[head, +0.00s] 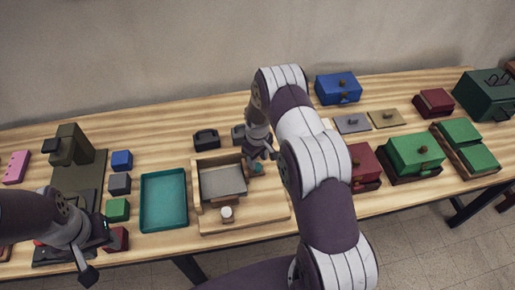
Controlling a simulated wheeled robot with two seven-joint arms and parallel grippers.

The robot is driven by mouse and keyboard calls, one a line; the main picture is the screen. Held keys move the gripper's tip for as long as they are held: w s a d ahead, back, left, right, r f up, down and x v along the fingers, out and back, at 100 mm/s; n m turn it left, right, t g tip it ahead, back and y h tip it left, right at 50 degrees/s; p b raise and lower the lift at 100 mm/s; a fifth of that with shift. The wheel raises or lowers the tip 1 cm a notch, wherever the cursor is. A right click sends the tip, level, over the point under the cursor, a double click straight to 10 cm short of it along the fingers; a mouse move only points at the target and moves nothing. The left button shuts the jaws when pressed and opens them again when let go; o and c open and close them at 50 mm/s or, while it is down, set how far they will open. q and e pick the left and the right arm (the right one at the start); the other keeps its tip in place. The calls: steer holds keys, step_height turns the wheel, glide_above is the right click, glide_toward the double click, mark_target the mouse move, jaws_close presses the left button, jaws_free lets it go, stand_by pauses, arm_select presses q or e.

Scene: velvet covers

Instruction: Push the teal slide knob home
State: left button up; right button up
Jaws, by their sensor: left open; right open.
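A small teal knob (257,169) shows on the right part of a light wooden box (265,208), just below my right gripper (262,157). My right gripper is open and points down at the knob. I cannot tell whether its fingers touch the knob. The box also has a grey panel (222,181) and a white round knob (227,213) at its front. My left gripper (92,255) is open at the table's front left, far from the box.
A teal tray (164,229) lies left of the box. Small blocks, including a blue one (122,160), stand further left. Dark handled pieces (206,139) sit behind the box. A green lidded box (414,154) and a blue box (338,88) stand on the right.

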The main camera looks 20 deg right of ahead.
mark_target(257, 166)
step_height(257, 166, up, 10)
steer(key=b, duration=0.2)
steer(key=shift+s, duration=0.1)
